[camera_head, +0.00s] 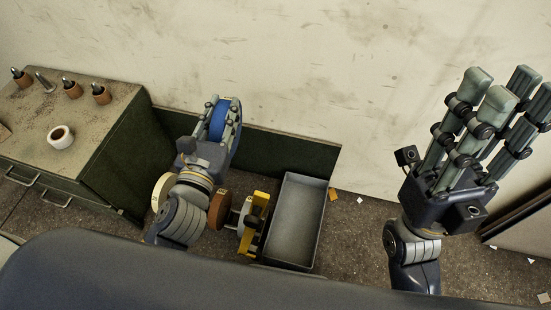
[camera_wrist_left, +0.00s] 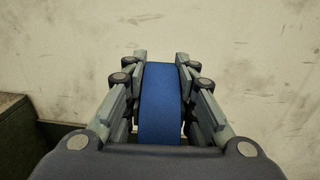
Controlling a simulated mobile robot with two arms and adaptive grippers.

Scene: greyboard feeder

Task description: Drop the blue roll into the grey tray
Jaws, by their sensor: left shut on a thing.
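The blue roll (camera_head: 218,119) is held between the fingers of my left gripper (camera_head: 222,106), in front of the pale wall and above the dark green panel. In the left wrist view the blue roll (camera_wrist_left: 160,105) stands on edge between the fingers of my left gripper (camera_wrist_left: 160,75), which press on both its sides. The grey tray (camera_head: 292,225) lies to the right of and below my left gripper in the head view, and it looks empty. My right gripper (camera_head: 495,100) is raised at the right, its fingers spread apart with nothing between them.
A yellow part (camera_head: 254,222) stands at the tray's left side, beside a brown roll (camera_head: 219,210). A dark green cabinet (camera_head: 95,135) at the left carries a white roll (camera_head: 60,137) and several small brown-based items. Scraps lie on the floor right of the tray.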

